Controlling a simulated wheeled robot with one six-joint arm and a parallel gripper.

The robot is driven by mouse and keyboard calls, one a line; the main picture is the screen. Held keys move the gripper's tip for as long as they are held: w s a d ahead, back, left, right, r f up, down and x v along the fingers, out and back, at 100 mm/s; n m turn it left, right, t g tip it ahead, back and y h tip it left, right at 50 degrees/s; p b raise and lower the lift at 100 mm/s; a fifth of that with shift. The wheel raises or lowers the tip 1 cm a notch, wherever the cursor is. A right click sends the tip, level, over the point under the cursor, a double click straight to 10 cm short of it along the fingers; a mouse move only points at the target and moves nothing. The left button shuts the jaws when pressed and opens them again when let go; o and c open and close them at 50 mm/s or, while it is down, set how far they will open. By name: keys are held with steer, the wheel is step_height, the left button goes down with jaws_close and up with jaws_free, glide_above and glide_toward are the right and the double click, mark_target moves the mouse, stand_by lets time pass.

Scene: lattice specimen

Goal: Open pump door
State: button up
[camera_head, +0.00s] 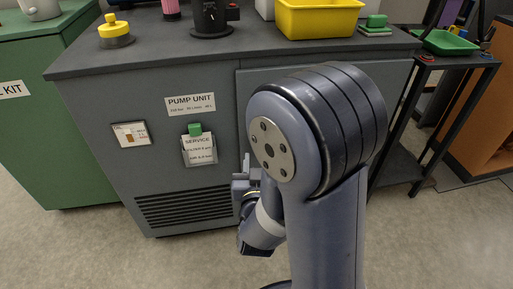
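The grey pump unit (155,185) is a cabinet with a dark worktop and a "PUMP UNIT" label (190,104). A vertical seam splits its front into a left panel and a right panel (250,95). No open gap shows at the seam, but my arm hides most of the right panel and any handle there. Which panel is the door I cannot tell for sure. My gripper (246,166) is low in front of the cabinet, close to the seam. Its fingers are small and partly hidden by my arm, so their opening and any contact are unclear.
A green clip holds a service sheet (199,149) on the left panel, above a slatted vent (185,207). On the worktop are a yellow bin (318,20), a black device (212,18) and a yellow-topped weight (115,32). A green cabinet (60,140) stands left, a dark rack (400,165) right.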

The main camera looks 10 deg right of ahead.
steer(key=w, duration=0.3)
steer(key=w+d+b, duration=0.1)
steer(key=w, duration=0.3)
steer(key=w+d, duration=0.1)
steer(key=w, duration=0.2)
steer(key=shift+w+d, duration=0.1)
steer(key=shift+w, duration=0.2)
jaws_close()
